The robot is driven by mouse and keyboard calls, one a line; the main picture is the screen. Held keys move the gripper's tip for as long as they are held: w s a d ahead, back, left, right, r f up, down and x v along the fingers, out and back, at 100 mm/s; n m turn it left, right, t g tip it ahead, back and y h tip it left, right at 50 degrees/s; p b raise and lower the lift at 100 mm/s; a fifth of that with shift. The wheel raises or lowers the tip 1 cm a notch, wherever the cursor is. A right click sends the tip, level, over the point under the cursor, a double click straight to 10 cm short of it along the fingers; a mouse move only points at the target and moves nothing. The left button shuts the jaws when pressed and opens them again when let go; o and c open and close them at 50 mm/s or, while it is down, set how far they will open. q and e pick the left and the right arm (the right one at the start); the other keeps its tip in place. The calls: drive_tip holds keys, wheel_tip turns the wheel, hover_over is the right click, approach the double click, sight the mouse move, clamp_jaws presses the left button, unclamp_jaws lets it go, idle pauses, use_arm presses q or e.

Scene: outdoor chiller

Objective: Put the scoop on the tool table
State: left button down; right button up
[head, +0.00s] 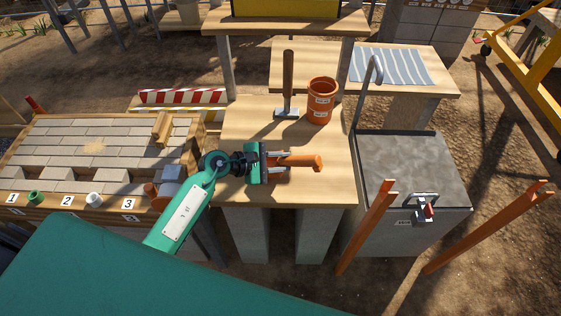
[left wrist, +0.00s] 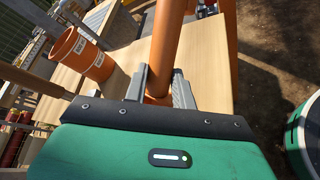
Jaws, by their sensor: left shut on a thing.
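My left gripper (head: 287,160) is shut on an orange rod-like thing, which looks like the scoop (head: 314,162), over the front part of the wooden table (head: 240,122). The scoop's thick end points right; I cannot tell whether it touches the tabletop. In the left wrist view the scoop (left wrist: 166,42) rises from between the two grey fingers (left wrist: 160,86); its lower part is hidden by the gripper. My right gripper is not in view.
A hammer (head: 288,84) stands handle up and an orange tub (head: 321,102) stands at the back of this table. A grey metal box (head: 408,165) is to the right, with orange posts (head: 366,228) before it. A brick bench (head: 97,152) is to the left.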

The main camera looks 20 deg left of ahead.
use_arm(q)
drive_tip(key=shift+f, duration=0.35)
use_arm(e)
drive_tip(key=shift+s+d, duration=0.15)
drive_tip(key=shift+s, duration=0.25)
use_arm(q)
drive_tip(key=c, duration=1.1)
unclamp_jaws()
drive_tip(key=shift+c, duration=0.2)
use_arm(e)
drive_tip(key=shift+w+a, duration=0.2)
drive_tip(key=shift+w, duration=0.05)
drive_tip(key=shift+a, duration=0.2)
